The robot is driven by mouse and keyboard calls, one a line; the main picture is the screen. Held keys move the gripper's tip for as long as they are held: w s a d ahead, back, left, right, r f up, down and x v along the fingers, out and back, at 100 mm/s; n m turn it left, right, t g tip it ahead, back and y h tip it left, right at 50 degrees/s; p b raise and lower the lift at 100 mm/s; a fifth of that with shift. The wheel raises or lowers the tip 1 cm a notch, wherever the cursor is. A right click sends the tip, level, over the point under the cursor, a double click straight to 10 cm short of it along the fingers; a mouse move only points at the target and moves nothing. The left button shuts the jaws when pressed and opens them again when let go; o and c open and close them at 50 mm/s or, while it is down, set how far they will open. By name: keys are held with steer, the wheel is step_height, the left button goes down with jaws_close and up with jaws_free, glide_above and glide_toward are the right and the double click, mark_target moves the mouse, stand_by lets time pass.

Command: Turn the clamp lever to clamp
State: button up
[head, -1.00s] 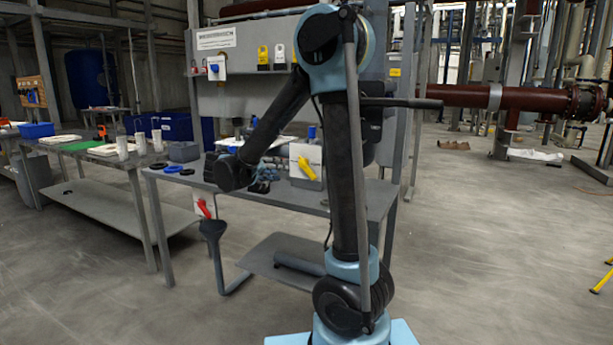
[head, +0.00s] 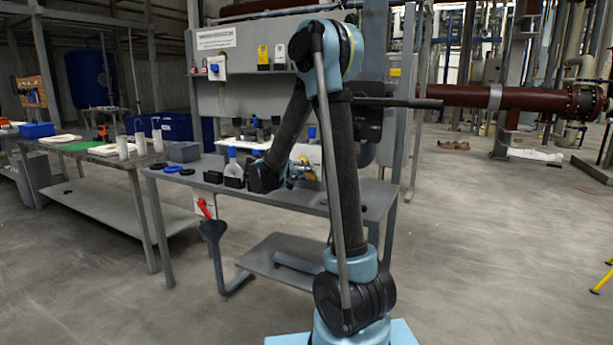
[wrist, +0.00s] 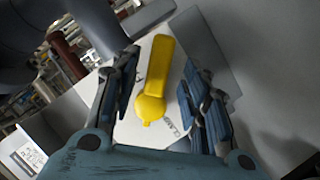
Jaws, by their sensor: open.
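The clamp lever is a yellow handle (wrist: 158,72) with a rounded hub, on a white panel (wrist: 130,125) in the wrist view. "CLAMP" is printed on the panel right of the hub; another marking to the left is too small to read. In the head view only a bit of the yellow lever (head: 309,162) shows beside my arm. My gripper (wrist: 161,88) is open, with one finger on each side of the lever. Gaps show between fingers and lever, so it does not hold it. In the head view my gripper (head: 292,172) is partly hidden in front of the panel.
The panel stands on a grey workbench (head: 370,192) with bottles and small black holders. A red lever (head: 204,208) is at the bench's front left. Behind is a grey backboard (head: 222,105) with yellow and white tags. Open floor lies to the right.

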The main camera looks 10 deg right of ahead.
steer(key=shift+x, duration=1.1)
steer(key=shift+c, duration=0.6)
jaws_close()
